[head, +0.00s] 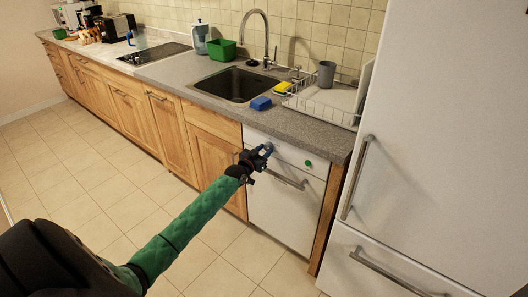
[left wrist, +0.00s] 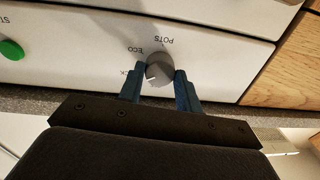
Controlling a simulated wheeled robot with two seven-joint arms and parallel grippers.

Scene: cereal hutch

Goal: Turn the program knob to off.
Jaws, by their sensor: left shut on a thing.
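The program knob (left wrist: 160,68) is a round grey dial with a white mark on the white dishwasher panel (left wrist: 90,48). Labels reading POTS, ECO and a partly hidden one ending in CK surround it in the left wrist view. My left gripper (left wrist: 160,80) is shut on the knob, with a blue finger on each side. In the head view my left gripper (head: 262,151) is at the upper left of the dishwasher front (head: 285,205), covering most of the knob. The rest of the labels around the knob is hidden. My right gripper is not in view.
A green button (head: 308,163) sits right of the knob on the panel; it also shows in the left wrist view (left wrist: 11,49). The dishwasher handle (head: 288,180) runs just below my gripper. A white fridge (head: 425,130) stands at right. The floor in front is clear.

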